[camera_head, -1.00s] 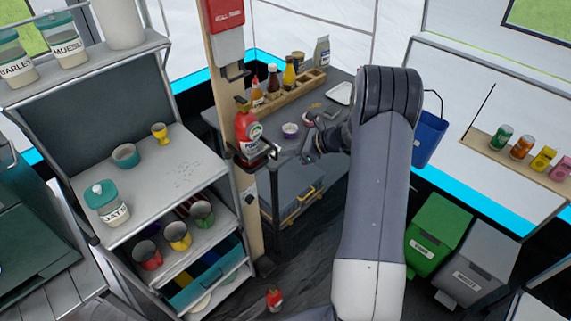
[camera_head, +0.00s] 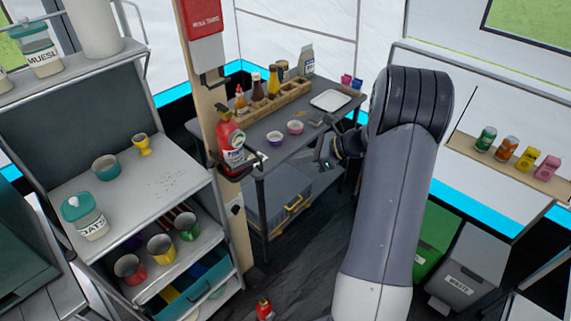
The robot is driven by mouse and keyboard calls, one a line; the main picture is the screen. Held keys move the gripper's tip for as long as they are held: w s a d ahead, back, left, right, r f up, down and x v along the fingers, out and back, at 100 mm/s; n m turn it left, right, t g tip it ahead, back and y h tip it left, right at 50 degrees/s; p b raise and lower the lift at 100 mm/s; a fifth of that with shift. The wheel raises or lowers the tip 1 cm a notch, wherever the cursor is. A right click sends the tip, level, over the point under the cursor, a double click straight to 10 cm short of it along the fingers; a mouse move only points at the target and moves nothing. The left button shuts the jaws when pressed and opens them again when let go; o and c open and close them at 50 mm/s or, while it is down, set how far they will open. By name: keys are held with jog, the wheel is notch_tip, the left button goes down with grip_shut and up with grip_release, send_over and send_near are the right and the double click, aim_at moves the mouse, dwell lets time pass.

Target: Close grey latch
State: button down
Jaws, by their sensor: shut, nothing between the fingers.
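A grey case (camera_head: 272,212) with a yellow handle (camera_head: 294,202) sits on the low shelf under the dark table (camera_head: 262,134). Its front faces me, but it is too small and shaded to make out a grey latch for certain. My gripper (camera_head: 324,158) is near the table's front right edge, above and to the right of the case and apart from it. Its fingers are small and dark in this view; they are shut and hold nothing. My arm hides the area right of the table.
Bowls, bottles and a white tray (camera_head: 330,100) stand on the table. A shelf unit (camera_head: 165,190) fills the left. A grey bin (camera_head: 468,268) and a green bin (camera_head: 428,243) stand at right.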

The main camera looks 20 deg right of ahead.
jog(key=s+a+f+m+t+b, duration=0.25)
jog(key=s+m+b, duration=0.2)
jog(key=m, duration=0.35)
jog(key=s+a+f+m+t+h+b, duration=0.1)
jog(key=s+a+m+t+b, duration=0.15)
jog(key=m+t+b, duration=0.4)
jog(key=s+a+f+m+b, duration=0.1)
jog(key=s+a+m+b, duration=0.2)
jog(key=m, duration=0.7)
jog(key=w+a+p, duration=0.1)
jog(key=w, duration=1)
jog(key=shift+w+a+f+h, duration=0.3)
jog(key=shift+a+h, duration=0.1)
jog(key=shift+n, duration=0.25)
